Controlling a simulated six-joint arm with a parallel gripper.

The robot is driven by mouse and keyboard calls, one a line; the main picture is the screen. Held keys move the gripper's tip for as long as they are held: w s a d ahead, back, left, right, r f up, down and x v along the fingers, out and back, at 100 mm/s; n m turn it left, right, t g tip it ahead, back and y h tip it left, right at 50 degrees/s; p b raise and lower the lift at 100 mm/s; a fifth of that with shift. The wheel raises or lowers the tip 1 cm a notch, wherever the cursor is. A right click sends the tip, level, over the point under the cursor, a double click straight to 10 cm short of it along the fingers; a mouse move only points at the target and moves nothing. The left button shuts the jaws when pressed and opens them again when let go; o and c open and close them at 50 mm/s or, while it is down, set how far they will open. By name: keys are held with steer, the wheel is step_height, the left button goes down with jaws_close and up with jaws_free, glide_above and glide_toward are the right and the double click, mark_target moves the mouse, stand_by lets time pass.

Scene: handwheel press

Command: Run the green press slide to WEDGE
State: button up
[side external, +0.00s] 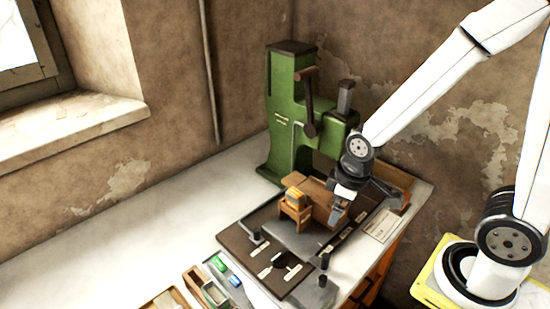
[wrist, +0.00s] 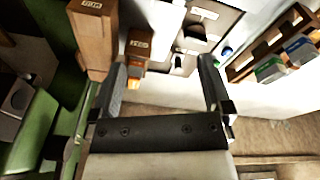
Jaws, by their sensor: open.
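The green press (side external: 283,115) stands at the back of the bench, with a brown-handled crank (side external: 307,102) on its front. Its green body also shows at the left of the wrist view (wrist: 35,135). A dark plate (side external: 238,243) with several small white labels lies in front of it. The labels are too small to read, so I cannot tell which is WEDGE or where the slide stands. My gripper (side external: 341,212) points down over the plate's right part, right of the wooden blocks. In the wrist view my gripper (wrist: 163,65) is open, with nothing between its fingers.
A small wooden stand (side external: 295,212) holds an orange-yellow piece (side external: 296,195). Labelled wooden blocks (wrist: 92,32) are near my left finger in the wrist view. Black posts (side external: 324,262) rise from the plate. A tray holds green (side external: 218,263) and blue pieces.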

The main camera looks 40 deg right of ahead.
mark_target(326, 256)
steer(key=a+f+n, duration=0.1)
steer(key=f+n, duration=0.1)
steer(key=n, duration=0.2)
steer(key=a+f+n+g, duration=0.1)
steer(key=n, duration=0.4)
steer(key=s+a+f+n+g, duration=0.1)
steer(key=f+n, duration=0.1)
steer(key=n, duration=0.2)
steer(key=shift+a+f+n, duration=0.2)
steer(key=shift+f+n, duration=0.1)
steer(key=shift+f, duration=0.15)
steer(key=shift+f, duration=4.75)
jaws_close()
